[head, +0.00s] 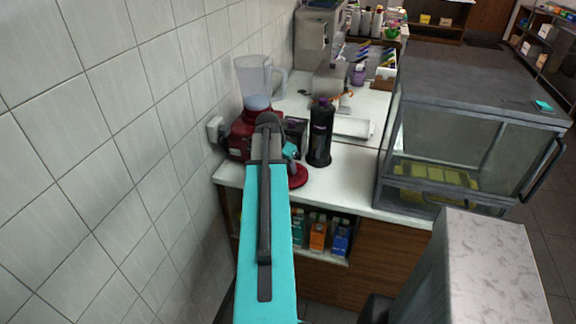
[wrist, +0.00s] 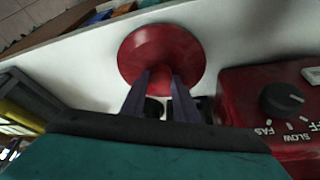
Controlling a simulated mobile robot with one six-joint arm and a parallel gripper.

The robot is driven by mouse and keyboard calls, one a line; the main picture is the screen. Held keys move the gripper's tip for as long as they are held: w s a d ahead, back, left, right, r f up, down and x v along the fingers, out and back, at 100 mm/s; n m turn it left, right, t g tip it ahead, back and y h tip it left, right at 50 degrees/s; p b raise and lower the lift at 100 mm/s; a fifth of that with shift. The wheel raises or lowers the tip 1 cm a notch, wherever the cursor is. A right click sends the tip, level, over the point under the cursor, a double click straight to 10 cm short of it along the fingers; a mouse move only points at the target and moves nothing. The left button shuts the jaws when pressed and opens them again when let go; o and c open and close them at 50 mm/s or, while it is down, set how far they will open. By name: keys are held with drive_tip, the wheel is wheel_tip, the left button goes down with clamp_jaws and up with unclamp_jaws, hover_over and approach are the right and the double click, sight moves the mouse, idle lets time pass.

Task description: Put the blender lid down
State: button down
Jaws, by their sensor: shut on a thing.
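The red blender lid (wrist: 160,52) is a round disc held between the fingers of my gripper (wrist: 160,82) in the wrist view. In the head view the lid (head: 298,177) shows partly behind my arm, at the counter's front edge. I cannot tell whether it touches the counter. The blender has a red base (head: 240,138) and a clear jug (head: 254,82) with its top open, left of my gripper. Its base (wrist: 275,115), with a black dial, is at the right in the wrist view, apart from the lid.
A dark bottle (head: 320,135) stands on the white counter (head: 345,180), right of the lid. A glass-sided case (head: 470,150) fills the counter's right side. The tiled wall (head: 130,130) is close on the left. Boxes (head: 318,235) sit on a shelf below. Bare counter lies between bottle and case.

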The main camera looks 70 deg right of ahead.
drive_tip(key=c, duration=1.4)
unclamp_jaws()
drive_tip(key=shift+o, duration=0.2)
drive_tip(key=shift+r, duration=0.2)
drive_tip(key=b+v, duration=0.2)
drive_tip(key=v, duration=0.9)
drive_tip(key=shift+a+r, duration=0.2)
drive_tip(key=shift+r, duration=0.15)
drive_tip(key=shift+w, duration=0.1)
